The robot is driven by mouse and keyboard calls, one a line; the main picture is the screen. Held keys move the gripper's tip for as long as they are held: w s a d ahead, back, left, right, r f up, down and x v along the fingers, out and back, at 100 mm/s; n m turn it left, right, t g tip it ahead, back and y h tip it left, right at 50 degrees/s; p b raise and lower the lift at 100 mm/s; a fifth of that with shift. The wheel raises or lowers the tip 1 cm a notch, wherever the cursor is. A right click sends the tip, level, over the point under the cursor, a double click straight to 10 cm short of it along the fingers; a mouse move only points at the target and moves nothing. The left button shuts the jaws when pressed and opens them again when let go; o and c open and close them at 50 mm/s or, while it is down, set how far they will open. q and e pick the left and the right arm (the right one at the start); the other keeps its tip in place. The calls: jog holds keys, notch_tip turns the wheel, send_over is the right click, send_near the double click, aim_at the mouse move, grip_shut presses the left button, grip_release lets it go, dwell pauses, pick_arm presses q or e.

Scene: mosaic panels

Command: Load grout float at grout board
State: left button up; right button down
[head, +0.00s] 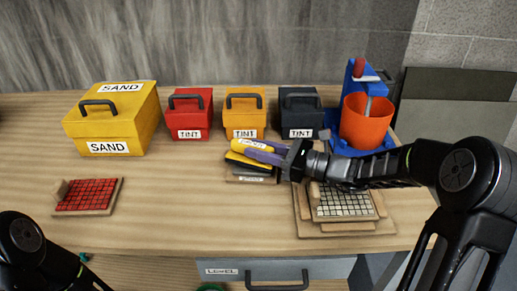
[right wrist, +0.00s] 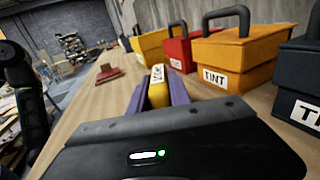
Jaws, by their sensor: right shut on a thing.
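The grout float has a yellow labelled handle (head: 252,144), which also shows in the right wrist view (right wrist: 158,88). My right gripper (head: 250,151), with purple fingers, comes in from the right and is shut on this handle. Just below it, a yellow and black piece (head: 247,164), apparently the float's lower part, shows over a small labelled wooden board (head: 236,179), apparently the grout board. Whether float and board touch, and any grout there, I cannot tell. My left arm shows at the lower left, but its gripper is out of view.
A yellow SAND box (head: 118,128) and red (head: 190,118), orange (head: 245,116) and dark (head: 300,115) TINT boxes stand behind. An orange bucket (head: 366,128) is at back right. A tiled panel (head: 343,202) lies right, a red mosaic panel (head: 90,195) left.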

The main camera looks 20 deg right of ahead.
aim_at(258, 145)
jog(key=shift+f+b, duration=0.3)
jog(key=shift+f, duration=0.3)
dwell(1.3)
jog(key=shift+r+p, duration=2.75)
jog(key=shift+r, duration=0.9)
